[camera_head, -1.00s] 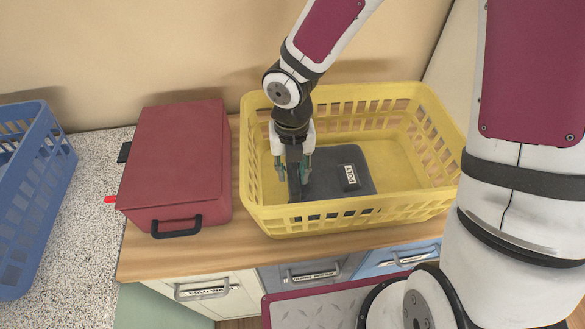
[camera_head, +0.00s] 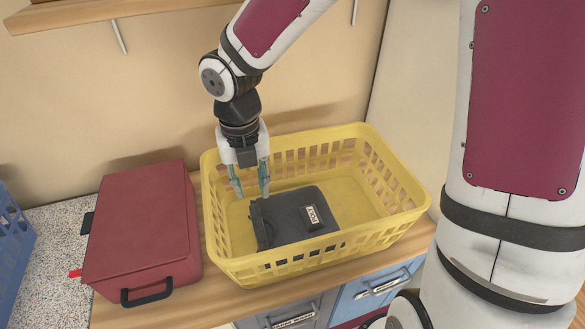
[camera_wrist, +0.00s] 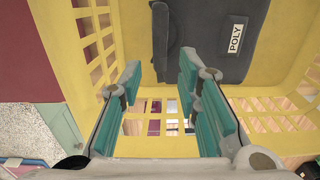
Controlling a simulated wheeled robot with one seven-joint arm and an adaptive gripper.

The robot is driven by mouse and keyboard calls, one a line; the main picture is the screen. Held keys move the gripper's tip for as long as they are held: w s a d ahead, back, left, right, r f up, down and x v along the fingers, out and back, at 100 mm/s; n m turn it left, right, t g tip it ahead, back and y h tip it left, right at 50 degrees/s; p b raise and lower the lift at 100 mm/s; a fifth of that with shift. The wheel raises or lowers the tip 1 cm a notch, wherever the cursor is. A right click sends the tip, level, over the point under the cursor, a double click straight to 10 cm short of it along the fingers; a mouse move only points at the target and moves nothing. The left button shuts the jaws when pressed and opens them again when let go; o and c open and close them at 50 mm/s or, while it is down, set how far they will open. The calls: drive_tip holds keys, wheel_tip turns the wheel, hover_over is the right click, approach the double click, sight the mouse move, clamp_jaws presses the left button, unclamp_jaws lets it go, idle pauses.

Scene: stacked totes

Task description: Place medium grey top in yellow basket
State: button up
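The dark grey top (camera_head: 292,219), with a white "POLY" label, lies inside the yellow basket (camera_head: 390,212), on its floor towards the left. It also shows at the top of the wrist view (camera_wrist: 204,58), with a dark handle along its left side. My gripper (camera_head: 249,194) is open and empty, its fingers apart, above the left part of the basket. The top does not lie between the fingers in the wrist view, where the gripper (camera_wrist: 160,80) shows the basket's yellow floor and slotted wall between its fingers.
A red case (camera_head: 145,225) with a black handle stands left of the basket on the wooden counter. A blue basket (camera_head: 12,240) is at the far left. Drawers (camera_head: 375,290) are below the counter's front. A wooden shelf (camera_head: 90,12) is on the wall above.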

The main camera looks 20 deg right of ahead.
drive_tip(key=s+d+r+m+t, duration=0.2)
drive_tip(key=s+d+r+m, duration=0.2)
drive_tip(key=m, duration=0.8)
drive_tip(key=s+d+r+m+t, duration=0.1)
drive_tip(key=s+d+r+m, duration=0.3)
drive_tip(key=m, duration=0.7)
drive_tip(key=s+d+r+m+t, duration=0.2)
drive_tip(key=s+d+r+m, duration=0.3)
drive_tip(key=r+m, duration=0.5)
drive_tip(key=shift+s+r+m+t, duration=0.3)
drive_tip(key=shift+s+m, duration=0.75)
drive_tip(key=shift+m, duration=0.25)
